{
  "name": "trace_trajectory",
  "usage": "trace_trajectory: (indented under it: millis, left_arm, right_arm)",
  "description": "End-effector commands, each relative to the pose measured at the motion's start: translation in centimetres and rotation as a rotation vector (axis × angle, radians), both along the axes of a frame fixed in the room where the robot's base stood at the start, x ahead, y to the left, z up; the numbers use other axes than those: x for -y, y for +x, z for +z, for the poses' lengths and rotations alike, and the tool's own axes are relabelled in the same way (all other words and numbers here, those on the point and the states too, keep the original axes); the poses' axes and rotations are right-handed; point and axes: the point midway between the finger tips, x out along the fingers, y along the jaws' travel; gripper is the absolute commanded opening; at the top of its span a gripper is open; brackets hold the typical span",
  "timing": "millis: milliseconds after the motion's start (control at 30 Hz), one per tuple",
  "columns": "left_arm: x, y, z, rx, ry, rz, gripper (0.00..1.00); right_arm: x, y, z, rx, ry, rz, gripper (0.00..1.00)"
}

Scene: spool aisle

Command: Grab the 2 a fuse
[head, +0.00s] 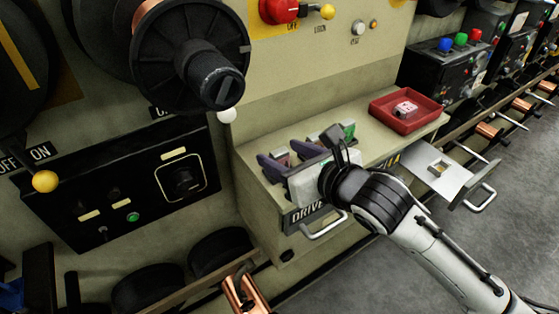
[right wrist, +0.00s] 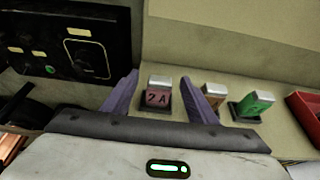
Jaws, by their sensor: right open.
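The 2 A fuse (right wrist: 158,98), dark red with a pale metal top, stands upright in a dark holder on the ledge. In the right wrist view it is between the two purple fingers of my right gripper (right wrist: 158,103), with a gap on each side. In the head view my right gripper (head: 287,163) is open over the ledge, and the fuse (head: 281,158) shows partly between its fingers. My left gripper is not in view.
A green fuse (right wrist: 254,103) and an orange-brown fuse (right wrist: 212,92) stand to the right, the brown one close to the right finger. A red tray (head: 429,124) holds a pinkish block (head: 405,107). An open metal drawer (head: 459,187) juts out at right.

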Motion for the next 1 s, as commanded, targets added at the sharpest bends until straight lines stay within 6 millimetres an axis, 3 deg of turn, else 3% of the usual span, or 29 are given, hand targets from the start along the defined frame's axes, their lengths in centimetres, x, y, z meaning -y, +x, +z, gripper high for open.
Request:
trace_trajectory:
  millis: [67, 333, 667, 1000]
  left_arm:
    - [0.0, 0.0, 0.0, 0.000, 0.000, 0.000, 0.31]
    - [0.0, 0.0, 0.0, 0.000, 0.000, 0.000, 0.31]
    - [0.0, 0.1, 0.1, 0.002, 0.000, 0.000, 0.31]
    - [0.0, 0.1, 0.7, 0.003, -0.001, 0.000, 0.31]
  right_arm:
    - [0.0, 0.0, 0.0, 0.000, 0.000, 0.000, 0.50]
    - [0.0, 0.0, 0.0, 0.001, 0.001, 0.000, 0.06]
    - [0.1, 0.0, 0.7, 0.003, 0.001, 0.000, 0.06]
    - [0.1, 0.1, 6.1, 0.008, 0.001, 0.000, 0.06]
